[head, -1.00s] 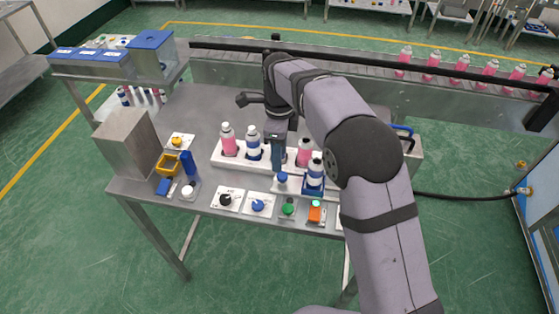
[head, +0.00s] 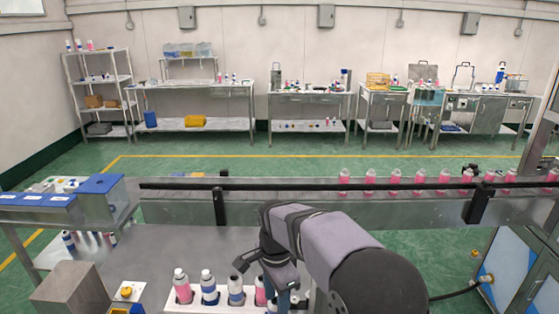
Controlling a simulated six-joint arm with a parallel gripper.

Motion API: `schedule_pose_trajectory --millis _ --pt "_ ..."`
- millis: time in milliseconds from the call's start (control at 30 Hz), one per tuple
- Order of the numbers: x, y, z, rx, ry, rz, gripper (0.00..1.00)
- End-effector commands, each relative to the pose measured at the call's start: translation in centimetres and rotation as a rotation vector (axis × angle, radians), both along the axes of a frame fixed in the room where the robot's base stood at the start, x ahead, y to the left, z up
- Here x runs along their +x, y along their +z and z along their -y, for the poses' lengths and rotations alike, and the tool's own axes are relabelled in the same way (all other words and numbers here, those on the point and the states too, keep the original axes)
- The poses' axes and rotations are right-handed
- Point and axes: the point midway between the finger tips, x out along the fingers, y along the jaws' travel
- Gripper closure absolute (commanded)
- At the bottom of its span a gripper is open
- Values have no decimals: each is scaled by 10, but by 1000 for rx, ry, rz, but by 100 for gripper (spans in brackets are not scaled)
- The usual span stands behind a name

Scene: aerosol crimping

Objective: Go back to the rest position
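My gripper (head: 286,278) hangs at the end of my grey arm, at the lower middle of the head view. Its fingertips are lost near the bottom edge, so its opening does not show. My gripper is to the right of this row. The front of the workbench is below the picture.
A conveyor (head: 400,206) with several pink bottles (head: 394,180) runs behind the bench. Blue-lidded bins (head: 100,192) stand at the left, with a grey metal box (head: 72,290) nearer. My forearm covers the right part of the bench. Tables and shelves line the far wall.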

Motion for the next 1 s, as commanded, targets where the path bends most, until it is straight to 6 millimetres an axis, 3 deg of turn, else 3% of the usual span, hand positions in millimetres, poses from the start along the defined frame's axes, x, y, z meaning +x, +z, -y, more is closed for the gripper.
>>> schedule_pose_trajectory --millis 33,300,500,733,1000 --pt "-9 11 17 0 62 1 57" --pt "-79 28 95 -5 515 8 57" --pt "-139 28 136 -9 823 8 57" --pt "-187 21 156 -10 1035 -1 57" --pt "-198 17 159 -10 1090 -3 57"
